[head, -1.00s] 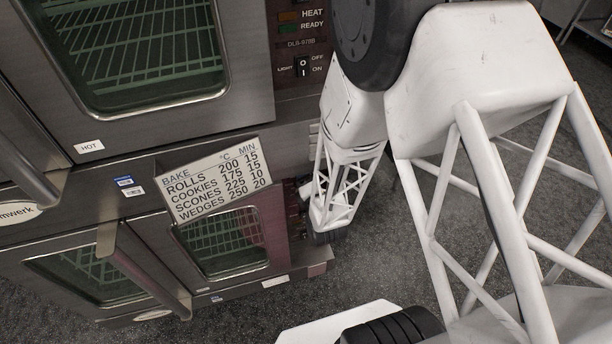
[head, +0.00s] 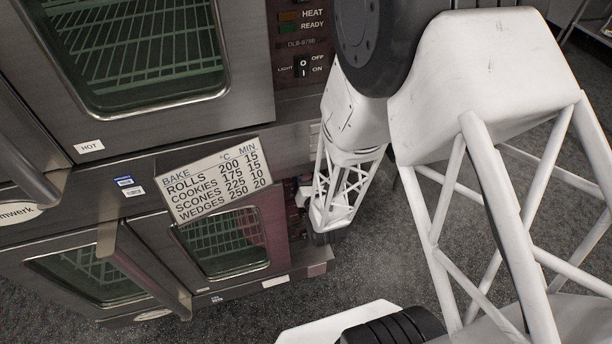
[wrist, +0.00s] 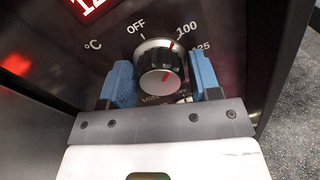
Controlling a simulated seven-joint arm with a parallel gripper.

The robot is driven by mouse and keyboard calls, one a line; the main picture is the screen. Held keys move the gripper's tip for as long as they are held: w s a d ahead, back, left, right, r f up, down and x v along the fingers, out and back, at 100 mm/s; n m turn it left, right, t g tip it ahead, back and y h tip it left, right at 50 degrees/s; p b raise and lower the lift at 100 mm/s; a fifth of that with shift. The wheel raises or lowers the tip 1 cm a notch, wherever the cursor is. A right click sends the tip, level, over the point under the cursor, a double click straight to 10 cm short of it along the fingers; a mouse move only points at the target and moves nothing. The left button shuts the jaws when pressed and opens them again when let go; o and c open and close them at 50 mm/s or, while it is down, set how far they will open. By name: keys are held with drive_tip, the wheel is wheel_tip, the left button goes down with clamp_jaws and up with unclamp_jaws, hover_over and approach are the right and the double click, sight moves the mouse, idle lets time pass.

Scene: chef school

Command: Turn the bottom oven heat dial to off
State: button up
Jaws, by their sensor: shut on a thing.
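The heat dial (wrist: 160,62) is a black knob with a silver face in the wrist view. OFF is printed at its upper left, 100 and 125 at its upper right. A red mark on its rim points up and right, near the 100 tick. My gripper (wrist: 162,78) has its blue fingers on either side of the knob, shut on it. The bottom oven (head: 168,225) shows in the head view, its control panel (head: 296,208) mostly hidden behind my arm. The dial cannot be seen in the head view.
A red-lit display (wrist: 90,5) sits above the dial. The upper oven (head: 262,100) has a light switch (head: 303,66). A baking-times sign (head: 212,180) sticks out above the lower doors. A door handle (head: 140,268) juts out at left. Open floor (head: 375,260) lies right of the ovens.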

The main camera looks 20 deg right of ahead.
drive_tip(key=shift+n, duration=0.4)
drive_tip(key=o, duration=0.7)
drive_tip(key=s, duration=0.7)
drive_tip(key=shift+s, duration=0.4)
